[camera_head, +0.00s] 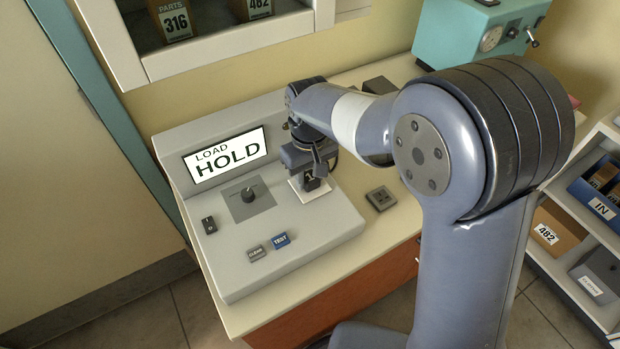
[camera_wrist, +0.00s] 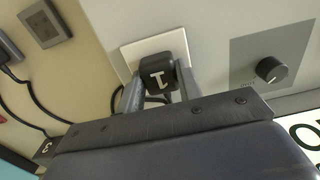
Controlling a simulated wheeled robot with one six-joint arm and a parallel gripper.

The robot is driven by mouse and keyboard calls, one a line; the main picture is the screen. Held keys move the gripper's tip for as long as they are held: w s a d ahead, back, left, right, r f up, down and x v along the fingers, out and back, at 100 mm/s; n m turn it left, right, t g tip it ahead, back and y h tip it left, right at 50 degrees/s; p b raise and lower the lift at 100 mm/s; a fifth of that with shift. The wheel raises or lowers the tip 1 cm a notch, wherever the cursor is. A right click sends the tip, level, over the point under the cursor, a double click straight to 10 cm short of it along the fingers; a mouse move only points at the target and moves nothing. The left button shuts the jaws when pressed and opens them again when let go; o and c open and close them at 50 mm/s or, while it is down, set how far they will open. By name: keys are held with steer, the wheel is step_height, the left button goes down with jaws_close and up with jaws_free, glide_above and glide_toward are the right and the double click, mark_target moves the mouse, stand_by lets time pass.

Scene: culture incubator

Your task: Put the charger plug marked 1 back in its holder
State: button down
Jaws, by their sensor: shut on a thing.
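The black charger plug marked 1 (camera_wrist: 158,76) is between the two fingers of my gripper (camera_wrist: 160,88) in the wrist view. In the head view the plug (camera_head: 311,183) shows below my gripper (camera_head: 310,171). It is at the white square plate (camera_head: 317,195) on the grey console; I cannot tell whether it is seated there or just above it. The plate also shows behind the plug in the wrist view (camera_wrist: 132,52). A black cable runs from the plug. I cannot make out the plug's holder; my arm hides part of the bench.
The console display (camera_head: 226,156) reads LOAD HOLD. A knob (camera_head: 248,194) and buttons (camera_head: 280,240) are on the console. A square socket (camera_head: 381,199) is on the bench to the right. In the wrist view, a plug marked 3 (camera_wrist: 46,149) and another dark plug (camera_wrist: 8,47) are at left.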

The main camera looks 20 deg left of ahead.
mark_target(310, 177)
steer(key=shift+r, duration=0.1)
steer(key=shift+r+p, duration=2.4)
steer(key=shift+r, duration=0.55)
